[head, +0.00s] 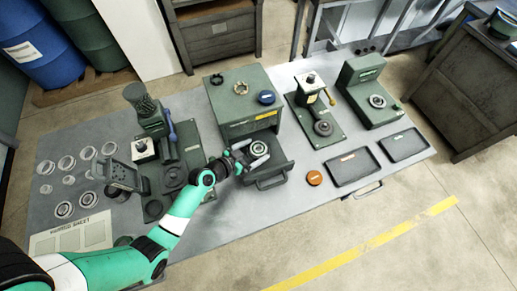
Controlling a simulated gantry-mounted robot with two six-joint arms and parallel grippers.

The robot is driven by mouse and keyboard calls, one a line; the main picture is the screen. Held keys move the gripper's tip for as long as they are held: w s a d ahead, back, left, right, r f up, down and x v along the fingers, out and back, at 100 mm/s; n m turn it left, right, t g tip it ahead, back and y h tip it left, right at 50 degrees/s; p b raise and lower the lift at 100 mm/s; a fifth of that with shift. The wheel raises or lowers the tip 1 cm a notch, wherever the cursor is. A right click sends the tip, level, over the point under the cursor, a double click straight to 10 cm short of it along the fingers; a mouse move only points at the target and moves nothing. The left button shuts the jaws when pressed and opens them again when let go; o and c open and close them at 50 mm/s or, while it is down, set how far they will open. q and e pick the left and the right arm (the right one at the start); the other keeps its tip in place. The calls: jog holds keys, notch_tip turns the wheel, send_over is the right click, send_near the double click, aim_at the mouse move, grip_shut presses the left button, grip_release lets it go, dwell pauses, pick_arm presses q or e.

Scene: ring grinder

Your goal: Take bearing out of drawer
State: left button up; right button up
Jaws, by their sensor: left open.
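The green cabinet (232,106) stands mid-table with its drawer (272,175) pulled out toward the front. A ring-shaped metal bearing (259,147) shows in the drawer, near its back. My left gripper (254,155) reaches in from the left, just over the drawer. Its fingers are open and lie around or just above the bearing; I cannot tell whether they touch it. My right gripper is not in view.
A green press (155,130) stands left of the cabinet, beside several loose rings. Two green machines (372,92) stand to the right. Two black trays (352,167) and an orange round tin (314,178) lie at the front right.

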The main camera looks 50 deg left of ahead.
aim_at(255, 146)
pick_arm(q)
jog(key=shift+w+f, duration=0.1)
jog(key=shift+w, duration=0.05)
jog(key=shift+c, duration=0.2)
jog(key=c, duration=1.5)
jog(key=shift+r+p, duration=0.3)
jog(key=shift+r, duration=0.25)
jog(key=r, duration=0.1)
jog(key=r+p, duration=0.1)
jog(key=r, duration=0.1)
jog(key=shift+d+r+p, duration=0.15)
jog(key=shift+d+p, duration=0.1)
jog(key=shift+p, duration=0.05)
jog(key=d+r+p, duration=0.3)
jog(key=d+r, duration=0.5)
jog(key=d, duration=0.5)
jog(key=shift+s+d+r+p, duration=0.25)
jog(key=shift+s+r+p, duration=0.05)
jog(key=shift+r, duration=0.05)
